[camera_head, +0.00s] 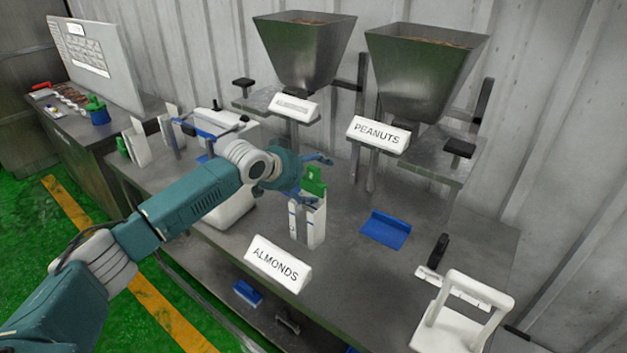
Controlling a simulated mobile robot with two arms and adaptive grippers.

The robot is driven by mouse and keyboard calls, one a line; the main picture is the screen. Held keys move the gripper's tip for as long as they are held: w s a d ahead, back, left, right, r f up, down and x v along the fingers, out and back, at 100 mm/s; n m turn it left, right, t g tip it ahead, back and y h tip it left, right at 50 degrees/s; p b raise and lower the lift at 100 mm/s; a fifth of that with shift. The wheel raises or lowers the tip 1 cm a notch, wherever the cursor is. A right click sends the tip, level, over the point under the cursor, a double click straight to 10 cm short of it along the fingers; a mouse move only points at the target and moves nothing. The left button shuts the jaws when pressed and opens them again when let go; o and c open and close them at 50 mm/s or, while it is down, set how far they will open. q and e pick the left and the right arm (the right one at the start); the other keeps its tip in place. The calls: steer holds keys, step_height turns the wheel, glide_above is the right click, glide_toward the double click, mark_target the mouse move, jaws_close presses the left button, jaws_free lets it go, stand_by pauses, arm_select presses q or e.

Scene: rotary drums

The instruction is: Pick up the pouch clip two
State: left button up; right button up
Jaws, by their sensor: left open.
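My left arm reaches in from the left over the steel table. Its gripper (318,170) is open, beside the top of a white upright pouch (308,222). A green clip-like piece (315,181) shows at the top of that pouch, close to the fingers. I cannot tell whether the fingers touch it. No label shows which piece is pouch clip two. A blue flat piece (386,229) lies on the table to the right of the pouch, apart from the gripper. My right gripper is not in view.
Two metal hoppers (305,50) (428,70) stand at the back, one above a PEANUTS sign (378,134). An ALMONDS sign (277,264) is at the front edge. A white frame device (455,325) stands front right. Other white pouches (138,142) stand at left.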

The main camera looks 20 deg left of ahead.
arm_select(q)
steer(key=shift+s+a+r, duration=0.1)
steer(key=c, duration=1.6)
steer(key=shift+s, duration=0.1)
